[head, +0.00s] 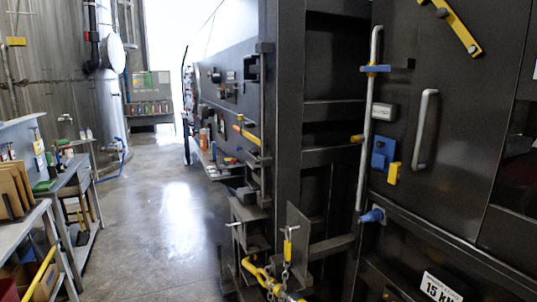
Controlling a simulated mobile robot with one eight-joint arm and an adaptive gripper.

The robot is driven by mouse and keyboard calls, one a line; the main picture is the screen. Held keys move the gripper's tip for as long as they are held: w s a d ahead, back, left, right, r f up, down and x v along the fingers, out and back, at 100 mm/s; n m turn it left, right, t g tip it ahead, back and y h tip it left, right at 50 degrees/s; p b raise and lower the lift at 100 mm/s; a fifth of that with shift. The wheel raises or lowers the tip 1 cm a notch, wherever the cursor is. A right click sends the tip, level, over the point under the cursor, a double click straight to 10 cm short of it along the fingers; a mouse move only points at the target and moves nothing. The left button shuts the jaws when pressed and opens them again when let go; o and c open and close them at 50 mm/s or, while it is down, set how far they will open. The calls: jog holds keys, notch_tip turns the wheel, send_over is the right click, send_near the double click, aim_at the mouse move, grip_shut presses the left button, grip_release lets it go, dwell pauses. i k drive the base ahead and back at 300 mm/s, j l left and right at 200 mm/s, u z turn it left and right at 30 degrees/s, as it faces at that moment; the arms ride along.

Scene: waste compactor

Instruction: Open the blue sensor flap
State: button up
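A small blue plate (380,155) is mounted on the dark compactor door (450,150) at the right. It looks most like the blue sensor flap, and it appears to lie flat against the door. A yellow piece (393,174) sits at its lower right. I cannot tell from here how it is hinged. My gripper is not in view.
A vertical grey rod (370,120) with a blue bracket (375,69) stands left of the plate. A grey door handle (424,130) is to its right. A blue knob (372,216) protrudes below. Yellow chained hardware (265,280) sticks out low. The central floor (165,200) is clear.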

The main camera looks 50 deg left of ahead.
aim_at(384, 153)
jog(key=u, duration=1.05)
